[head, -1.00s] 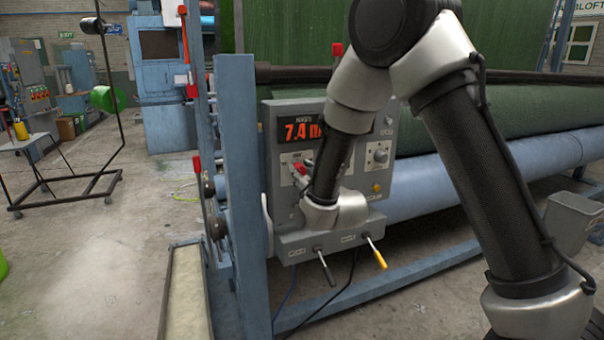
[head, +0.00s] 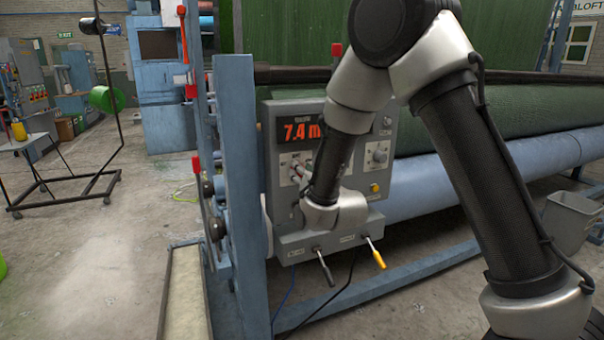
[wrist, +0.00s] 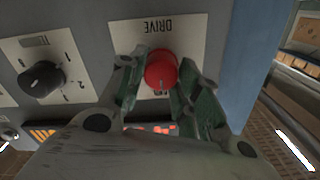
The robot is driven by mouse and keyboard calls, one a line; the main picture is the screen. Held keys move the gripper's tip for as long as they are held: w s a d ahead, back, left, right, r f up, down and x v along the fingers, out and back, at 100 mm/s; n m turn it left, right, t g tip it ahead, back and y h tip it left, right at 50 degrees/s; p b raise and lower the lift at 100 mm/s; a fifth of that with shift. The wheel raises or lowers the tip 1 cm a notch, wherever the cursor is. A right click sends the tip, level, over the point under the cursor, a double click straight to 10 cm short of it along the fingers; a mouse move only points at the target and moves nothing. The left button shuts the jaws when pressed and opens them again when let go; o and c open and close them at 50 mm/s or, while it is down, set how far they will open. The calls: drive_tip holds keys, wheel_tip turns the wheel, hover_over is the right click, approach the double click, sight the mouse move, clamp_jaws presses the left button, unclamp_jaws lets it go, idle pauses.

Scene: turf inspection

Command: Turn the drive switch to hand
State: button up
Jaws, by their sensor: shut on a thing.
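The drive switch (wrist: 161,70) is a round red knob on a pale plate marked DRIVE, seen upside down in the wrist view. My gripper (wrist: 160,85) has its green-padded fingers on both sides of the red knob and is shut on it. The fingers hide part of the plate's lettering, so I cannot read which position the knob points to. In the head view the grey control panel (head: 378,130) shows a lit readout beginning 7.4, and my arm covers much of its middle.
A black selector knob (wrist: 41,79) sits beside the drive plate in the wrist view. A blue post (head: 240,190) stands left of the panel. A grey bin (head: 571,222) is at right.

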idle(0.3)
drive_tip(key=o, duration=1)
drive_tip(key=shift+s, duration=0.1)
drive_tip(key=v, duration=0.7)
drive_tip(key=shift+s, duration=0.15)
